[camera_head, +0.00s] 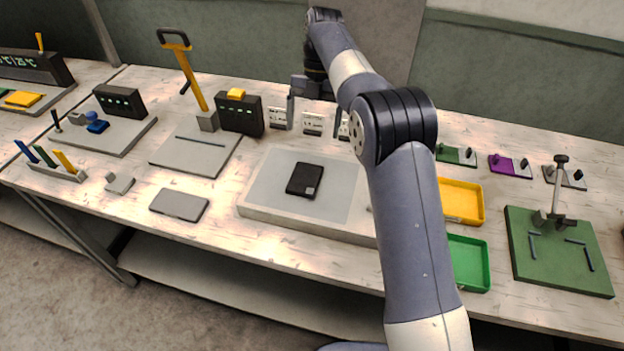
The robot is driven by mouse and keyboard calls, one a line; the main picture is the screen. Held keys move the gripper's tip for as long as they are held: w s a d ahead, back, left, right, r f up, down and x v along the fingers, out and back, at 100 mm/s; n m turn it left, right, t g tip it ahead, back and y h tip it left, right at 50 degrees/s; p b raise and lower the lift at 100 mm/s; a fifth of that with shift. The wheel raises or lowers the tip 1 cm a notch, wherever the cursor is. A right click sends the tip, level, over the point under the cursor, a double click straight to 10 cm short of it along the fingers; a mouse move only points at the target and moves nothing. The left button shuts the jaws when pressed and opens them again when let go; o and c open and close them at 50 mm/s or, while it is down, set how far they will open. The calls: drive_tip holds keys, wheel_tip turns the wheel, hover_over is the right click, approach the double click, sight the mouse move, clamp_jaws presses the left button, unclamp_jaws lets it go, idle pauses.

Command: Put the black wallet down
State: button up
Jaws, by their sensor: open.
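The black wallet (305,177) lies flat on the grey panel of a raised pale platform (262,210) in the middle of the table. It has a small grey square at its lower right corner. My gripper (314,120) is open and empty. It hangs behind the wallet in the picture, apart from it, with its two fingers in front of the white socket-like plates. My arm hides the right end of the platform.
To the left stand a grey board with an upright yellow-handled lever (190,80) and a flat grey slab (179,204). To the right are a yellow tray (460,200), a green tray (467,262) and a green board (560,262) with a post.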

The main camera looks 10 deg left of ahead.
sight(308, 169)
drive_tip(key=shift+w+b+x, duration=0.15)
drive_tip(key=shift+b+x, duration=0.1)
drive_tip(key=shift+x, duration=2.3)
drive_tip(key=shift+w+b+x, duration=0.15)
drive_tip(key=shift+b+x, duration=0.05)
drive_tip(key=shift+x, duration=2.35)
drive_tip(key=shift+f, duration=0.1)
drive_tip(key=shift+c, duration=0.2)
drive_tip(key=c, duration=1.1)
